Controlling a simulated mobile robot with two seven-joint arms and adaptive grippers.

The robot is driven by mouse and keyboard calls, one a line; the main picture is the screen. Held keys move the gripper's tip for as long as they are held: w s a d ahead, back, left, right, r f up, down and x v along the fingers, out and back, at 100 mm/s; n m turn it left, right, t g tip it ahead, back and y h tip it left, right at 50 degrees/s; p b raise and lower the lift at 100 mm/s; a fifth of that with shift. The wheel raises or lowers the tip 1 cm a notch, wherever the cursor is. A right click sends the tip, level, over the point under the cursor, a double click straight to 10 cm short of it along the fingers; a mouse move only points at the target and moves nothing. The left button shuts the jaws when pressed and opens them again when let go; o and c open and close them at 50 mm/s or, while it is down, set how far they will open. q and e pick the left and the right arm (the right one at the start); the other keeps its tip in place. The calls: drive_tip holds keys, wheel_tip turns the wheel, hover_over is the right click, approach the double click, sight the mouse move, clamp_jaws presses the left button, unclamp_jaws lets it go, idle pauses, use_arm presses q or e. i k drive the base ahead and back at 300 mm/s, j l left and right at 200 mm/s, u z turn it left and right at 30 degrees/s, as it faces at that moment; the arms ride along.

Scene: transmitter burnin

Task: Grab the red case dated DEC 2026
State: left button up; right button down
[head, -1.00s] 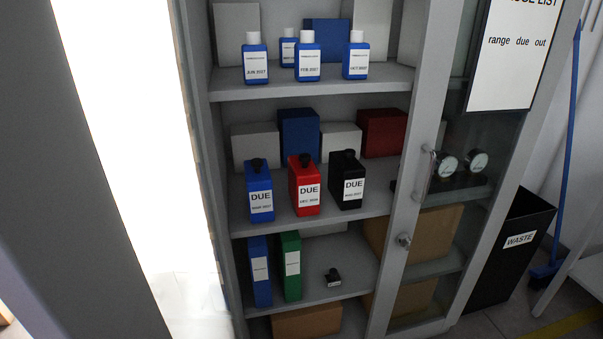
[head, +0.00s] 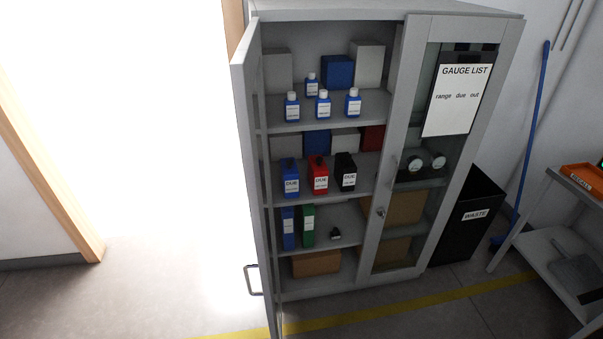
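The red case (head: 319,176) stands upright on the middle shelf of the grey cabinet (head: 410,65). It has a black knob on top and a white label reading DUE; the date line is too small to read now, but read DEC with a year in the earlier view. A blue case (head: 290,179) stands just left of it and a black case (head: 346,173) just right, both with DUE labels. The cabinet's left door is open and its right glazed door is shut. Neither of my grippers is in view.
Several blue bottles (head: 322,105) stand on the upper shelf, and blue and green binders (head: 308,226) below. The open left door (head: 250,160) projects forward. A black waste bin (head: 465,220) and a cart with an orange tray (head: 583,180) stand right. Floor in front is clear.

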sight(318, 172)
drive_tip(key=i+l+u, duration=0.25)
drive_tip(key=l+u, duration=0.5)
drive_tip(key=i+l, duration=0.1)
drive_tip(key=l, duration=0.3)
drive_tip(key=i+l+u, duration=0.15)
drive_tip(key=l, duration=0.6)
drive_tip(key=u, duration=0.05)
